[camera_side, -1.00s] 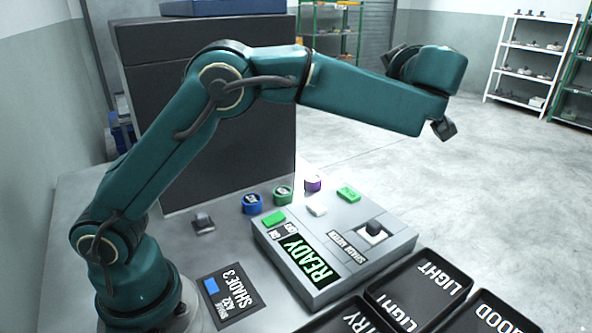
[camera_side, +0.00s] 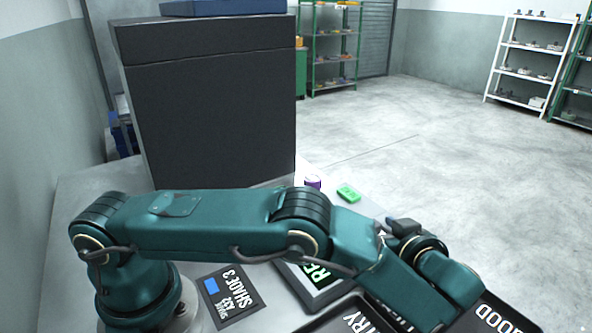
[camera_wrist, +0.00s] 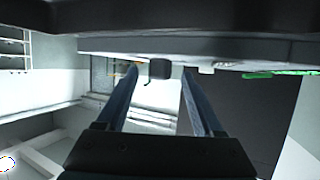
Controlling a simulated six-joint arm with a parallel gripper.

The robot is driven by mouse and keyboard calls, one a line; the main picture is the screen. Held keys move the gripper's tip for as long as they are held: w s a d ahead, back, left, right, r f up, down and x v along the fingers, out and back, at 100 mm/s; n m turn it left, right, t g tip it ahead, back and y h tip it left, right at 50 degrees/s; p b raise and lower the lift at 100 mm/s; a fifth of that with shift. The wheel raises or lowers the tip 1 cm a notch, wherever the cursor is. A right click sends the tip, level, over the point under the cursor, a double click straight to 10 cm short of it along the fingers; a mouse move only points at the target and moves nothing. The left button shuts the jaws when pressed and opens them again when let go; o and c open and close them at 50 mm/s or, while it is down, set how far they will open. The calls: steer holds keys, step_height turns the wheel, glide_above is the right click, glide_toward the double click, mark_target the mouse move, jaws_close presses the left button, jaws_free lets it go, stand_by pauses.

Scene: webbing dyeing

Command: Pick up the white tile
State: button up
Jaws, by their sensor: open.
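The white tile is not visible in the side view, where my arm covers the area it lay in. In the wrist view, which looks upside down, a small pale thing (camera_wrist: 207,69) at the edge of a grey surface may be the tile; it is too small to be sure. My gripper (camera_wrist: 158,70) is open, with its two long fingers apart and no object gripped. A dark knob-like thing shows between the fingertips, apparently beyond them. The pale thing is just right of the fingers in the picture. In the side view my wrist is low at the right, over the trays.
A shade 3 card (camera_side: 232,297) lies near my base. A black tray (camera_side: 500,319) is front right. A dark cabinet (camera_side: 215,120) stands behind.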

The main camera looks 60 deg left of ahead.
steer(key=shift+x, duration=0.9)
jaws_close()
steer(key=shift+r, duration=0.15)
